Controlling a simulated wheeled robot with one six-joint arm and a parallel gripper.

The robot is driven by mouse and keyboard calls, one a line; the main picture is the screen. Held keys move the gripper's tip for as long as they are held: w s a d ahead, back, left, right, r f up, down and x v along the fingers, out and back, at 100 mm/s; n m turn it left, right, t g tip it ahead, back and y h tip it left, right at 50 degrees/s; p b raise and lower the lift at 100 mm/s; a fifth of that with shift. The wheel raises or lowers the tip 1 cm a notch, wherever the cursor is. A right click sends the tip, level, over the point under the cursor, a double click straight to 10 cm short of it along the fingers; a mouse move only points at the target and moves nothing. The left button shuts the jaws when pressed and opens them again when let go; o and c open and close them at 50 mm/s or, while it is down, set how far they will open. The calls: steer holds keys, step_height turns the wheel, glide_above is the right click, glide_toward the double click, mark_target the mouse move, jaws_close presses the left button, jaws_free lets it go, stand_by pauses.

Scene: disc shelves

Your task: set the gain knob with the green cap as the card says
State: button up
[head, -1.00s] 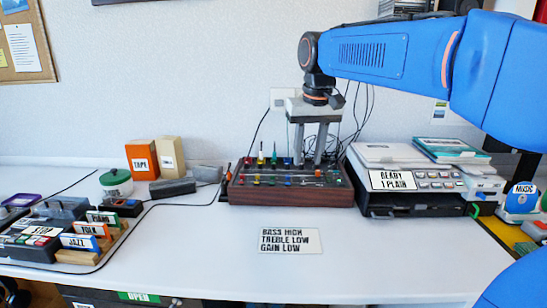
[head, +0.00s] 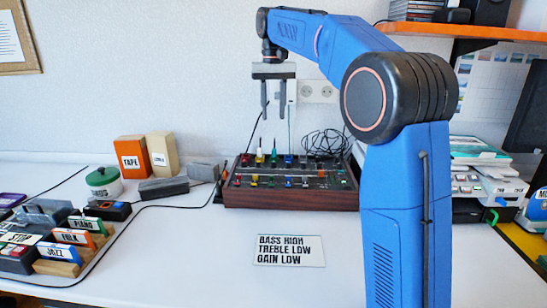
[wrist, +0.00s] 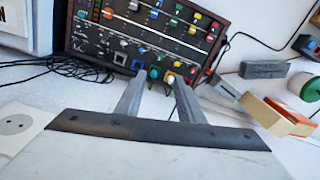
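The mixer (head: 290,199), a dark wood-sided box with rows of coloured knobs and sliders, sits at the back of the white desk. It also shows in the wrist view (wrist: 100,28). A green-capped piece (wrist: 154,72) shows there between my fingertips in the picture; I cannot tell whether it is the gain knob or where it points. The card (head: 289,250) lies in front of the mixer and reads "BASS HIGH, TREBLE LOW, GAIN LOW". My gripper (head: 274,115) is open and empty, pointing down, clearly above the mixer's back. My arm hides part of the right side.
Orange TAPE and cream boxes (head: 160,155), grey blocks (head: 168,189) and a green-lidded jar (head: 104,183) stand left of the mixer. Labelled PIANO, FOLK and JAZZ blocks (head: 55,253) are at the far left. Cables run along the desk and wall. The desk around the card is clear.

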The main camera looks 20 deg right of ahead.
mark_target(274, 162)
step_height(274, 162, down, 17)
steer(key=shift+r, duration=0.1)
stand_by(0.5)
jaws_close()
